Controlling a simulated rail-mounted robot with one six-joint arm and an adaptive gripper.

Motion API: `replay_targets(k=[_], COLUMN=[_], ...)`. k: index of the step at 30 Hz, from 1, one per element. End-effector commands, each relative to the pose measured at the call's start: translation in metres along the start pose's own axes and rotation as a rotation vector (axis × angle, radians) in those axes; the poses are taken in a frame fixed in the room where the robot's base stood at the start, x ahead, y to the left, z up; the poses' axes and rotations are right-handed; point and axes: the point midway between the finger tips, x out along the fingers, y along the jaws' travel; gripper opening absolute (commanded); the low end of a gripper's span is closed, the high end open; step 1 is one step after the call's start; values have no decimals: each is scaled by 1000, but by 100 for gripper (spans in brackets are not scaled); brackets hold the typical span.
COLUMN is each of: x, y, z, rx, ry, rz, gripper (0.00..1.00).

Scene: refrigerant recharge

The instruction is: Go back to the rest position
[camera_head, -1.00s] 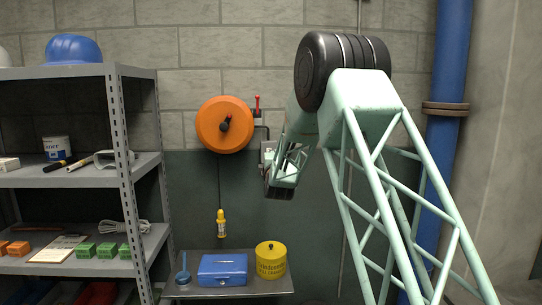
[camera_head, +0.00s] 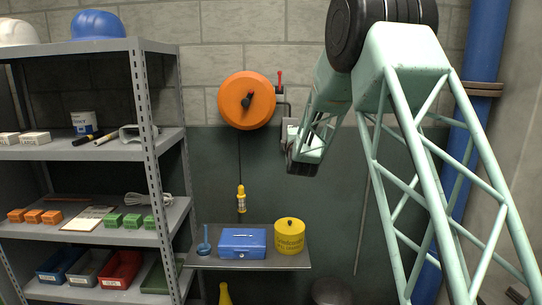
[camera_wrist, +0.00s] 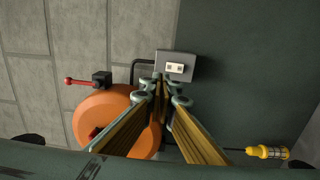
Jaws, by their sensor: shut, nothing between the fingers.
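My gripper (camera_wrist: 161,85) is shut and empty in the wrist view. Its two fingers meet just below a grey wall box with a pale socket (camera_wrist: 175,67), and I cannot tell the gap to the wall. In the head view my pale green arm reaches down towards the wall, and its wrist (camera_head: 305,150) hangs to the right of the orange reel (camera_head: 247,101). The fingers are hidden there behind the wrist. The reel also shows in the wrist view (camera_wrist: 118,110), partly behind the fingers.
A metal shelf (camera_head: 90,150) with helmets, bins and small parts stands at the left. A small wall table (camera_head: 205,261) holds a blue box (camera_head: 242,243) and a yellow canister (camera_head: 289,236). A yellow lamp (camera_head: 241,199) hangs below the reel. A blue pipe (camera_head: 480,50) runs at the right.

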Motion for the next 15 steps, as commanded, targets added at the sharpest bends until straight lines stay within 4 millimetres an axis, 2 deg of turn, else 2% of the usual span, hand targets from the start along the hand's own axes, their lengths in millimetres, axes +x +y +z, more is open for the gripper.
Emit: replay_targets(k=[8, 15], x=[-27, -62], y=[20, 35], z=[4, 8], rx=[94, 200], ry=[11, 12], rz=[-70, -155], gripper=[0, 0])
